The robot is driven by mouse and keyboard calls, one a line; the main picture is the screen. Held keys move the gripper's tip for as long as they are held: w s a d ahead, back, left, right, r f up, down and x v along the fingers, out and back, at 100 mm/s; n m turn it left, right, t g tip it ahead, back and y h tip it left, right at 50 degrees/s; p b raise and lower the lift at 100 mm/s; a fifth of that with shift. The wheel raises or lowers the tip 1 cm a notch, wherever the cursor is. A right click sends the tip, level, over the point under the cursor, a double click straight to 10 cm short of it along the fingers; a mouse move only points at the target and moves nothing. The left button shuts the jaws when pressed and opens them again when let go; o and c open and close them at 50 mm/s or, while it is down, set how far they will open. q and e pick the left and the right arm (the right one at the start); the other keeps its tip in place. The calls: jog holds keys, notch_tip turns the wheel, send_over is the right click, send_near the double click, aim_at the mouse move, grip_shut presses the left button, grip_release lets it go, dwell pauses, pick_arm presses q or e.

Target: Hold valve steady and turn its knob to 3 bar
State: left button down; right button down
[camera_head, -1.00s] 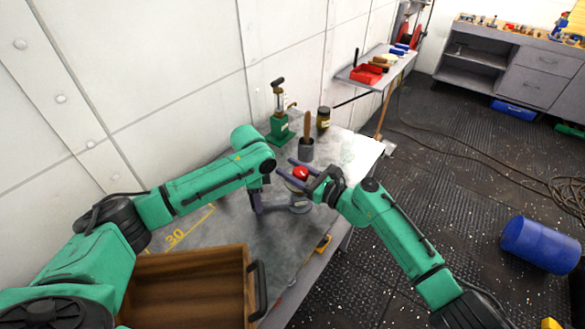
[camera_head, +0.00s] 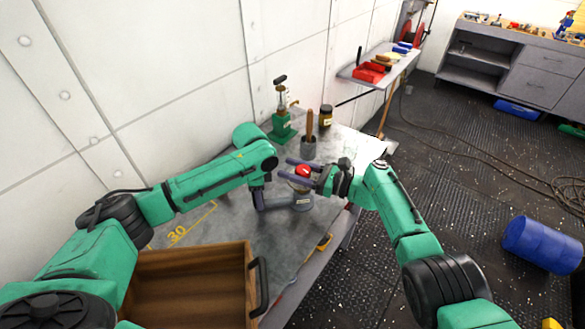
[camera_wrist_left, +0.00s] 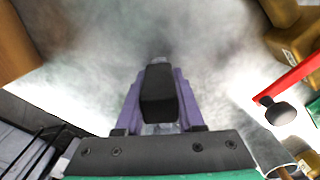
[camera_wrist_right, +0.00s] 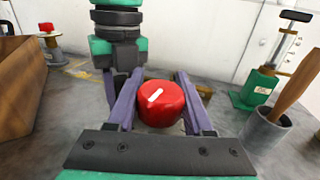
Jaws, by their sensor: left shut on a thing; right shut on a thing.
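My left gripper (camera_head: 260,206) points down to the left of the body and is shut on the valve's side part. In the left wrist view its purple fingers (camera_wrist_left: 160,92) flank a black block, and the hold is hard to make out. My right gripper (camera_head: 297,171) comes in from the right, shut on the knob. In the right wrist view the knob (camera_wrist_right: 161,104) sits between both fingers, its white mark slanting up to the right. The scale is not readable.
A wooden box (camera_head: 247,262) stands at the table's front. Behind the valve are a cup (camera_head: 308,150) with a wooden-handled tool, a green hand pump (camera_head: 281,128) and a dark jar (camera_head: 325,117). A yellow "30" (camera_head: 178,235) marks the table on the left.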

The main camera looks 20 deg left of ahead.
jog(key=shift+c, duration=1.4)
grip_release()
jog(key=shift+s, duration=0.1)
jog(key=shift+a, duration=0.1)
jog(key=shift+d+f, duration=0.1)
jog(key=shift+d, duration=0.5)
jog(key=s+d, duration=0.1)
jog(key=d, duration=0.9)
jog(key=shift+d, duration=0.4)
